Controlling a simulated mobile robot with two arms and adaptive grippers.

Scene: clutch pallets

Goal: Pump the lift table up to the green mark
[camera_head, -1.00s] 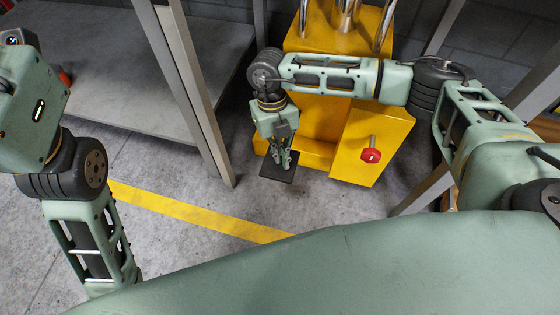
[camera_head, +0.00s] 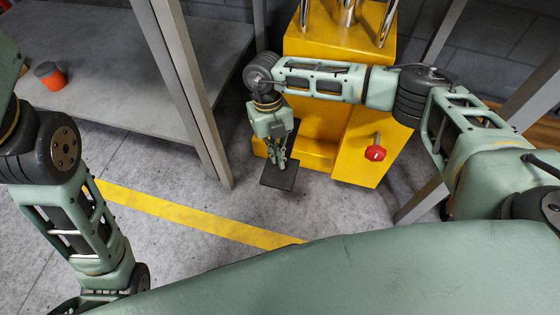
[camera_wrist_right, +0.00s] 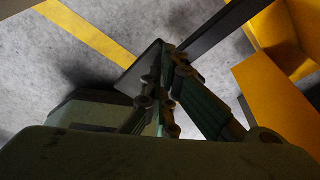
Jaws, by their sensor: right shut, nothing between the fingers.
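The yellow lift unit (camera_head: 335,40) stands at the back middle, with chrome cylinders on top and a red knob (camera_head: 375,153) on its front. A black foot pedal (camera_head: 275,180) sticks out low at its left on a dark bar; the pedal (camera_wrist_right: 140,72) and bar (camera_wrist_right: 215,28) also show in the right wrist view. My right gripper (camera_head: 278,163) is shut and empty, pointing down at the pedal; its fingertips (camera_wrist_right: 165,50) overlap the pedal in the wrist view. I cannot tell if they touch. My left gripper is out of view. No green mark shows.
A grey shelf (camera_head: 130,60) at the left carries an orange cup-like object (camera_head: 50,77) with a dark top. Grey posts (camera_head: 185,90) stand beside the lift unit. A yellow line (camera_head: 190,213) crosses the bare floor in front.

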